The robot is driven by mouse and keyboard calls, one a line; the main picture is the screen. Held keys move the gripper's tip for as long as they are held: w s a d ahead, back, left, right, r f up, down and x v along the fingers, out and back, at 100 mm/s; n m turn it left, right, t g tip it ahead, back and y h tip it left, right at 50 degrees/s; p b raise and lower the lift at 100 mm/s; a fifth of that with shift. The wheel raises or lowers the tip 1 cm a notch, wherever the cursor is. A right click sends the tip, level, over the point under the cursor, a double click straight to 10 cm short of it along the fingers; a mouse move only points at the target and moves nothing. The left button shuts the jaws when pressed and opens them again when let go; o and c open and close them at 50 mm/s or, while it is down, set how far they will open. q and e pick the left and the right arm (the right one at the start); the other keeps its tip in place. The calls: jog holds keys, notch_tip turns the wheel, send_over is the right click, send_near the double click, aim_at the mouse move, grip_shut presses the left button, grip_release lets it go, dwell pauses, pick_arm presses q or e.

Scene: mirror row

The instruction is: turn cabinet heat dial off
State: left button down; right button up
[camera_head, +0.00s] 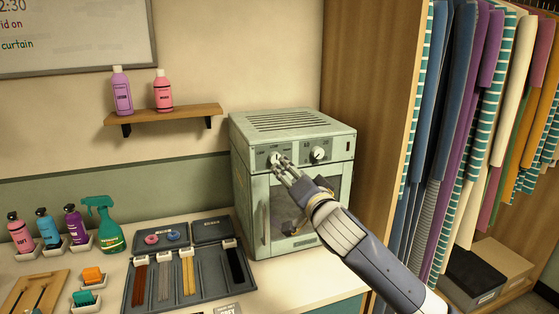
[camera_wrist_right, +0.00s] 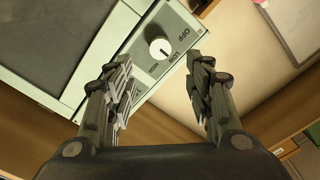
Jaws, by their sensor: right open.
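A pale green cabinet (camera_head: 246,150) stands on the counter with a dark control strip along its upper front. The strip bears two white dials: a left dial (camera_head: 275,158) and a right dial (camera_head: 318,153). My right gripper (camera_head: 284,166) is in front of the left dial and partly covers it. In the right wrist view, a white dial (camera_wrist_right: 160,48) with printed OFF and LOW labels shows beyond and between the fingertips. My right gripper (camera_wrist_right: 160,75) is open there, with nothing between its fingers. Its exact pointer setting is hard to read. My left gripper is out of view.
A tray (camera_head: 128,290) with several brushes or combs lies left of the cabinet. Spray and pump bottles stand farther left, including a green spray bottle (camera_head: 108,230). A wooden wardrobe panel (camera_head: 370,100) and hanging garments are close on the right. A shelf (camera_head: 165,115) holds two bottles.

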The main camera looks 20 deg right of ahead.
aim_at(277, 159)
jog(key=w, duration=0.3)
jog(key=w+p, duration=0.1)
jog(key=w, duration=0.2)
jog(key=w+p, duration=0.1)
jog(key=w, duration=0.2)
jog(key=shift+a, duration=0.25)
jog(key=c, duration=1.1)
